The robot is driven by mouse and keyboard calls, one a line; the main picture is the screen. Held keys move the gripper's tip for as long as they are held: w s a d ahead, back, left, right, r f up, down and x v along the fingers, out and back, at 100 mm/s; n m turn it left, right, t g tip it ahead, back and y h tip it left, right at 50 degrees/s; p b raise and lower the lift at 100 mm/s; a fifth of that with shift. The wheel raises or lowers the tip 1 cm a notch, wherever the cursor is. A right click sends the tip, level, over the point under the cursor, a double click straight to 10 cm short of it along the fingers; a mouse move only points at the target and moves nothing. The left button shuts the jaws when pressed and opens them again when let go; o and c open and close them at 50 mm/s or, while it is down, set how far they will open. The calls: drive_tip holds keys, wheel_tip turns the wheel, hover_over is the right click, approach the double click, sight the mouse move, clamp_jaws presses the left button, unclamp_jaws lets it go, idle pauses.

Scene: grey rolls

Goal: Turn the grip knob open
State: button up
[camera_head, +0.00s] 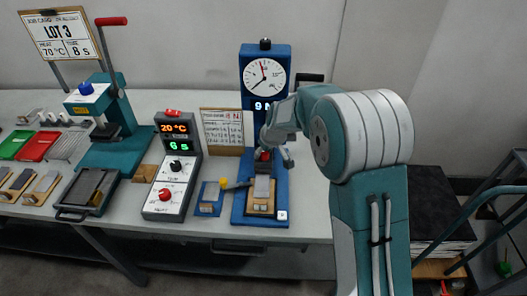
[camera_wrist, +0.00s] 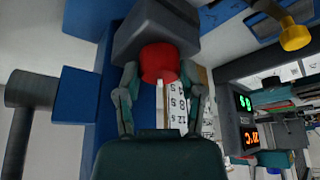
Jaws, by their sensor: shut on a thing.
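The grip knob (camera_wrist: 158,63) is a red round knob under a dark grey block in the wrist view. My gripper (camera_wrist: 160,82) has one finger on each side of it and is shut on it. In the head view my gripper (camera_head: 265,158) is at the lower front of a blue stand (camera_head: 282,190) with a round dial (camera_head: 264,77) and a lit readout. Only a bit of red shows there beside my fingers. The wrist view does not show clearly how far the knob is turned.
A control box (camera_head: 172,165) with lit readouts of 20 °C and 6 s stands left of the blue stand. A small blue block with a yellow-ended handle (camera_head: 237,184) is close by. Farther left are a teal press (camera_head: 112,120) and coloured trays (camera_head: 38,146).

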drive_tip(key=shift+s+f+n, duration=0.15)
drive_tip(key=shift+f+n, duration=0.1)
drive_tip(key=shift+n, duration=0.25)
drive_tip(key=o, duration=1.2)
drive_tip(key=shift+c, duration=0.2)
drive_tip(key=shift+r, duration=0.1)
drive_tip(key=shift+r, duration=0.15)
drive_tip(key=shift+d+r, duration=0.15)
drive_tip(key=shift+r, duration=0.2)
drive_tip(key=v, duration=1.1)
drive_tip(key=shift+w, duration=0.25)
drive_tip(key=shift+d, duration=0.15)
